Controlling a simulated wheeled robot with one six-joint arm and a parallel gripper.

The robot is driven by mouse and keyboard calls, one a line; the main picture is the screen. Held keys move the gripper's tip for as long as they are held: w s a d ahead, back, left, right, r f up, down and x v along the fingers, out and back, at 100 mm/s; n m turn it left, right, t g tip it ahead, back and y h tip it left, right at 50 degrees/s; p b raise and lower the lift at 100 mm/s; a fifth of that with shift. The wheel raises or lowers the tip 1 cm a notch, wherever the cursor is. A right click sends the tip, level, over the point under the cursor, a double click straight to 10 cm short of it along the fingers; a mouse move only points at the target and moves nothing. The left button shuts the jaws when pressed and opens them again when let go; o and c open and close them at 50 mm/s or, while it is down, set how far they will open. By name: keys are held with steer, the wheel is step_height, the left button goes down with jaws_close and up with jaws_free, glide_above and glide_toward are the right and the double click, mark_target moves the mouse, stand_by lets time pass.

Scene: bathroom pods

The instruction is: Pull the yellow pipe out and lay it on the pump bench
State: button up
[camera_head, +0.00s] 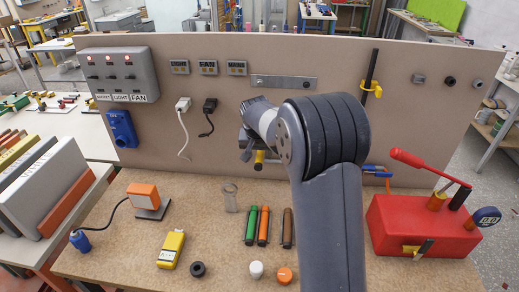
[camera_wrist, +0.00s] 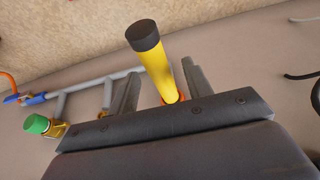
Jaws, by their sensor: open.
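The yellow pipe (camera_wrist: 157,73) has a black end cap and sticks out from the upright panel in the wrist view. Its far end meets an orange-red collar at the panel, partly hidden by my gripper. My gripper (camera_wrist: 160,70) is open, one dark finger on each side of the pipe, with gaps showing. In the head view the yellow pipe's end (camera_head: 259,158) shows just below my gripper (camera_head: 248,148), and my arm hides much around it. The bench top (camera_head: 190,215) is brown, and a red pump box (camera_head: 412,226) with a red-handled lever stands on its right.
A green-capped yellow fitting (camera_wrist: 39,125) and grey pipework (camera_wrist: 90,88) lie close to my gripper's left. A blue valve handle (camera_head: 377,169) is right of my arm.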

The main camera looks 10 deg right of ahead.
steer(key=shift+c, duration=0.2)
jaws_close()
stand_by(0.6)
